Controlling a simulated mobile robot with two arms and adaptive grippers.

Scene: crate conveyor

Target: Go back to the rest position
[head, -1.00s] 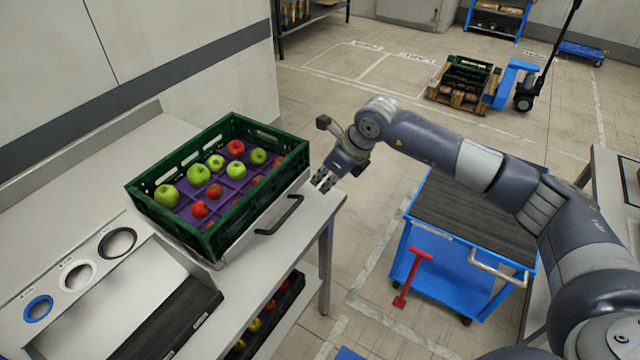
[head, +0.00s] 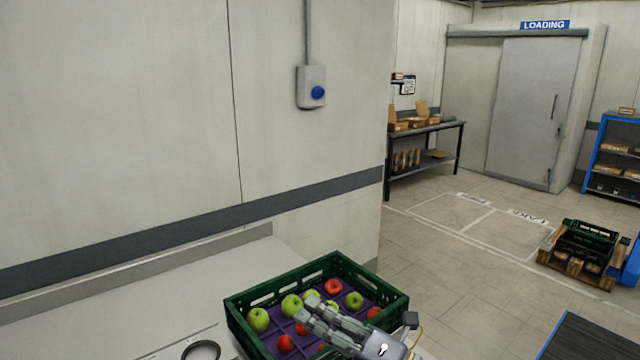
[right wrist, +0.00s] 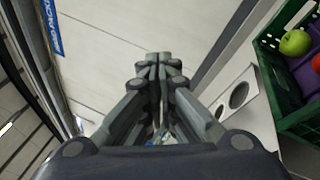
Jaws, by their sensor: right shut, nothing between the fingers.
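My right gripper (head: 310,312) is in front of the green crate (head: 246,294) at the bottom of the head view and covers part of it. In the right wrist view my right gripper (right wrist: 160,62) has its fingers together with nothing between them. The crate also shows at the right edge of the right wrist view (right wrist: 290,122), apart from the fingers. Red and green apples (head: 258,319) lie on a purple divided insert in the crate. My left gripper is not in view.
The crate stands on a light worktop (head: 130,305) against the wall. A dark shelf table (head: 425,130), a grey sliding door (head: 520,110) and a pallet with dark crates (head: 585,245) are farther back. Open floor lies between.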

